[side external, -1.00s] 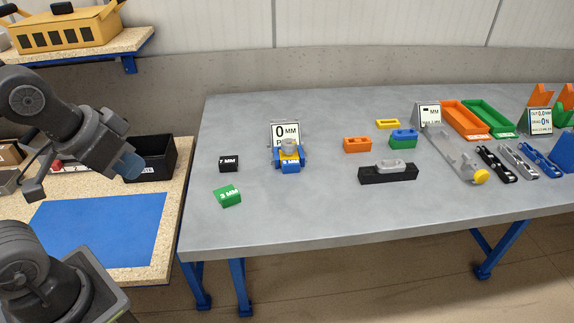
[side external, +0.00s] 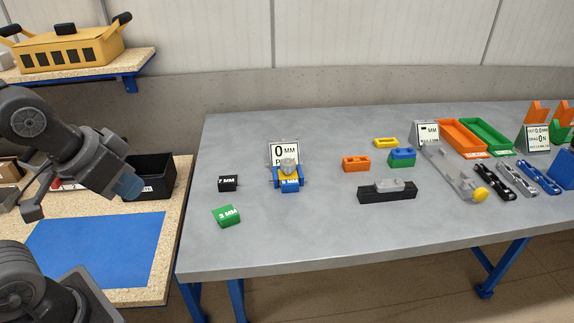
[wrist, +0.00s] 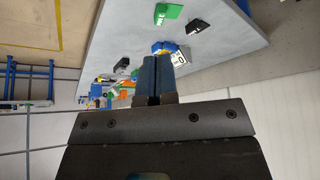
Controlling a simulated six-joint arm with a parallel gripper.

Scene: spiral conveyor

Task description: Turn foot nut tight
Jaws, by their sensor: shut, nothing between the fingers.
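A blue and yellow fixture (side external: 290,182) with a grey round part (side external: 288,165) on top stands on the grey table, in front of a sign (side external: 284,150) reading 0 MM. Which part is the foot nut is too small to tell. My gripper (side external: 130,187) is over the wooden bench at the left, well apart from the fixture. In the wrist view its blue fingers (wrist: 157,72) are shut with nothing between them. The fixture shows beyond them there, partly hidden behind the fingertips.
A black 7 MM block (side external: 228,183) and a green 3 MM block (side external: 226,215) lie left of the fixture. A black bin (side external: 152,175) stands behind my gripper. Orange (side external: 355,164) and black (side external: 387,194) pieces lie to the right. The table's front middle is clear.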

